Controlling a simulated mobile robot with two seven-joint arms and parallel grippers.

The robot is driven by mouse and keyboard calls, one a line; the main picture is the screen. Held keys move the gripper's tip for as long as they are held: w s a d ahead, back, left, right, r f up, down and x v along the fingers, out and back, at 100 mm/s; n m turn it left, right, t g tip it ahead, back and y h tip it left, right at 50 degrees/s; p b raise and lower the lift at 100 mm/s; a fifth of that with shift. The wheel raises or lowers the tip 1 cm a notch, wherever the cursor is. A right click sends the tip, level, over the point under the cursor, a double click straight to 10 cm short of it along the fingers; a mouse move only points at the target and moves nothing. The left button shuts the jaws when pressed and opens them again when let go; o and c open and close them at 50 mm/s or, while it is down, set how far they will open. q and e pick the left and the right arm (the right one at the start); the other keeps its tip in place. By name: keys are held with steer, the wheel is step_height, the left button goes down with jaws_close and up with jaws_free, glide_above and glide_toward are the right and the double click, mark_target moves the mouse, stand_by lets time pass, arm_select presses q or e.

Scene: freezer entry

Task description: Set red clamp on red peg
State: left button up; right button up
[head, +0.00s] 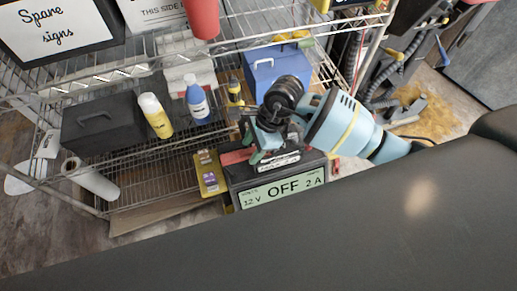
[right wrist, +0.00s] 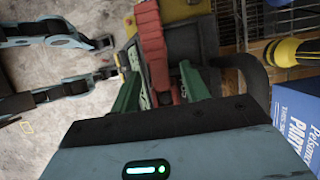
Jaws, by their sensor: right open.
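My right gripper (head: 265,153) is at the top of the dark charger (head: 231,179), whose screen reads "12 V OFF 2 A". Its green-tipped fingers are spread in the right wrist view (right wrist: 158,88). A red clamp (right wrist: 152,50) stands between them; the fingers look apart from it. In the head view a red part (head: 237,157) shows at the charger's top left, beside the gripper; I cannot tell whether it is the clamp. I cannot make out a red peg. My left gripper does not show in the head view.
A wire shelf holds a blue toolbox (head: 275,68), a dark toolbox (head: 98,125), a yellow bottle (head: 156,117) and a blue bottle (head: 197,101). A yellow-and-black handle (right wrist: 295,50) lies right of the gripper in the wrist view.

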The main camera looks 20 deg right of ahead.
mark_target(245, 151)
steer(key=shift+a+f, duration=0.1)
steer(key=shift+f, duration=0.15)
jaws_close()
steer(key=shift+r, duration=0.15)
steer(key=shift+r, duration=0.45)
step_height(245, 151, up, 2)
steer(key=shift+r, duration=0.25)
steer(key=s+r, duration=0.1)
steer(key=s, duration=1.5)
steer(key=shift+d+r+b, duration=0.2)
steer(key=shift+d+b, duration=0.2)
steer(key=shift+r, duration=0.1)
